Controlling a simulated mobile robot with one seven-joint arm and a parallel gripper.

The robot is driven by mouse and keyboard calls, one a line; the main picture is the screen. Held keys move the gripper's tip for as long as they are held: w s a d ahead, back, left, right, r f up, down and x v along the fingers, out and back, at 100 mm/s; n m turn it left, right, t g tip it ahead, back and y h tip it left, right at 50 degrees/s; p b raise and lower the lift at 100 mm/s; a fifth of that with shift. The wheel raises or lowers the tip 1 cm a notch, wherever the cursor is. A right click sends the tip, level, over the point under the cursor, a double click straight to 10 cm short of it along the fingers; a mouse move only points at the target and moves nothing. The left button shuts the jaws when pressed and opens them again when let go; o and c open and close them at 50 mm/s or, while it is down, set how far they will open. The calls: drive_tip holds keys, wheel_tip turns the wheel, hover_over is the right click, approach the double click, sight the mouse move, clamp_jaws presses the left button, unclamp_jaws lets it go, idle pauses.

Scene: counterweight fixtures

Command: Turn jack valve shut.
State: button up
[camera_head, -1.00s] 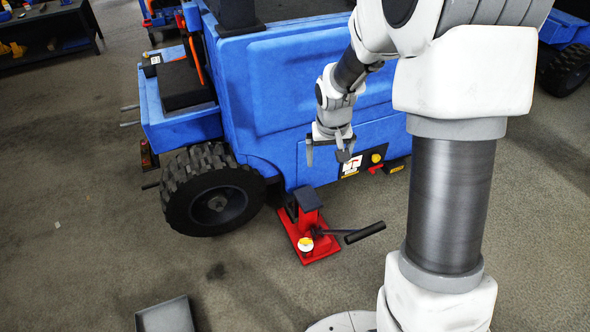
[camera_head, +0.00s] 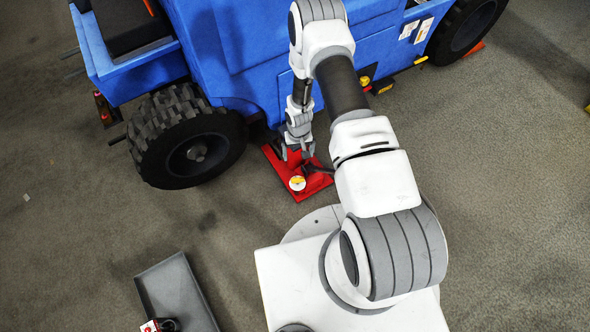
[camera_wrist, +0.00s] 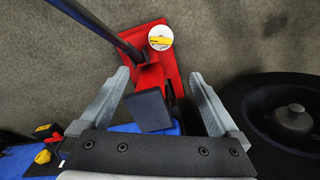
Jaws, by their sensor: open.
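The red jack (camera_head: 277,163) lies on the floor beside the blue vehicle's wheel. A round white-and-yellow cap, which looks like the valve (camera_head: 297,183), sits on the jack's near end. It also shows at the top of the wrist view (camera_wrist: 160,38). My gripper (camera_head: 299,153) is above the jack, hiding much of its body. In the wrist view my gripper (camera_wrist: 160,72) has its two grey fingers wide apart, with nothing held. The jack's dark lifting head (camera_wrist: 148,108) appears between the fingers, and the cap lies beyond the fingertips. The black jack handle (camera_wrist: 95,25) runs off to the upper left.
The blue vehicle (camera_head: 240,60) stands behind the jack, with its large black wheel (camera_head: 187,150) close at the left. A grey tray (camera_head: 172,285) with a red-and-white item (camera_head: 152,326) lies at the front. Open floor (camera_head: 80,230) is at the left.

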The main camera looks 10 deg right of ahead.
sight(298, 179)
wheel_tip(298, 179, down, 19)
drive_tip(key=b, duration=0.7)
drive_tip(key=shift+s, duration=0.15)
drive_tip(key=c, duration=1.4)
drive_tip(key=shift+o, duration=0.2)
drive_tip(key=shift+m, duration=0.4)
drive_tip(key=m, duration=1.2)
drive_tip(key=shift+m, duration=0.3)
